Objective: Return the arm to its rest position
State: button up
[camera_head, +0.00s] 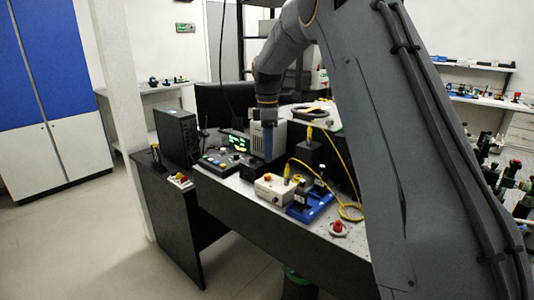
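My arm reaches from the right foreground up over the bench and bends down at the wrist. My gripper (268,152) hangs pointing down above the bench (242,187), in front of a light grey box (282,138). The gripper is small and seen from behind; I cannot tell whether its fingers are open or shut, or whether it touches anything below. My arm hides much of the right part of the bench.
A white box (273,188) with a yellow cable (340,150), a blue base (309,207) and a red button (338,228) stand near the bench's front edge. A control panel (216,163) and black computer case (176,138) are left. The floor at left is clear.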

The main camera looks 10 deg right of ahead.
jog(key=s+f+m, duration=0.3)
jog(key=s+m, duration=0.2)
jog(key=s, duration=0.6)
jog(key=s+f+m, duration=0.4)
jog(key=s+m, duration=0.2)
jog(key=s, duration=0.6)
jog(key=s+f+m+t, duration=0.1)
jog(key=s+f+m, duration=0.2)
jog(key=s, duration=0.9)
jog(key=shift+d+f+m, duration=0.3)
jog(key=shift+m, duration=0.9)
jog(key=shift+c, duration=0.5)
jog(key=shift+d, duration=0.1)
